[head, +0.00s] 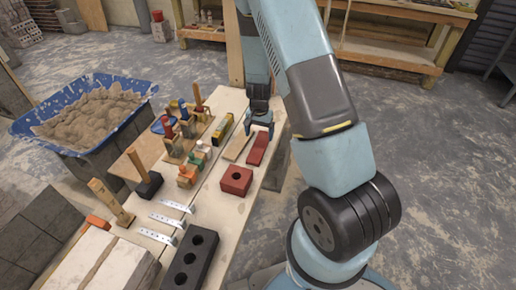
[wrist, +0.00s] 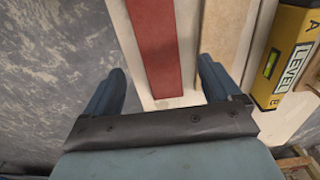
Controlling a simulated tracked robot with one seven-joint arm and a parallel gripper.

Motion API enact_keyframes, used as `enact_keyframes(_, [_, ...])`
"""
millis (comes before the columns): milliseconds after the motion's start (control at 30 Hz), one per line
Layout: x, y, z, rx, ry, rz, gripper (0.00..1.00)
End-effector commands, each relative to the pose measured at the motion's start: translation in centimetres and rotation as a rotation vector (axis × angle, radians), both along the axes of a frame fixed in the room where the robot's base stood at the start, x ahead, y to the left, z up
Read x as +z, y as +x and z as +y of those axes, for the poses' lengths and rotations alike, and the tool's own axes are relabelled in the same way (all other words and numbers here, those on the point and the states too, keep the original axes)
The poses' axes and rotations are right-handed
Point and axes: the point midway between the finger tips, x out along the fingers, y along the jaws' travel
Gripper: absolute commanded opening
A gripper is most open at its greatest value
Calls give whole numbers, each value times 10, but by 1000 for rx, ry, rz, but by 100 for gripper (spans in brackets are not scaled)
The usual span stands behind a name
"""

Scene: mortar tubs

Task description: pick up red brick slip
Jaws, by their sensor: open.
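The red brick slip (head: 257,149) is a thin flat red strip lying on the wooden bench. It also shows in the wrist view (wrist: 155,45), running up from between the fingers to the top edge. My gripper (head: 259,122) is above the slip's far end, with its jaws open and empty. In the wrist view my gripper (wrist: 160,95) has one finger on each side of the slip's line, and the slip's near end lies between them. The slip sits nearer the left finger's side at the top of that view. Whether the fingers touch the bench is unclear.
A tan strip (wrist: 216,30) lies just right of the slip in the wrist view, close to the right finger. A yellow level (wrist: 285,65) is further right. A red block with a hole (head: 236,181) and a dark holed block (head: 191,260) stand nearer on the bench.

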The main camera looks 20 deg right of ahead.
Motion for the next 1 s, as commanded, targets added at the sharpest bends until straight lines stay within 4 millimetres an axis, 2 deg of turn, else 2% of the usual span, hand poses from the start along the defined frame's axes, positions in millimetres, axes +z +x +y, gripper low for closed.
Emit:
enact_keyframes(267, [-15, 0, 0, 1, 1, 1, 90])
enact_keyframes(633, [-57, 1, 0, 1, 1, 2, 90])
enact_keyframes(1000, [-63, 1, 0, 2, 0, 0, 89])
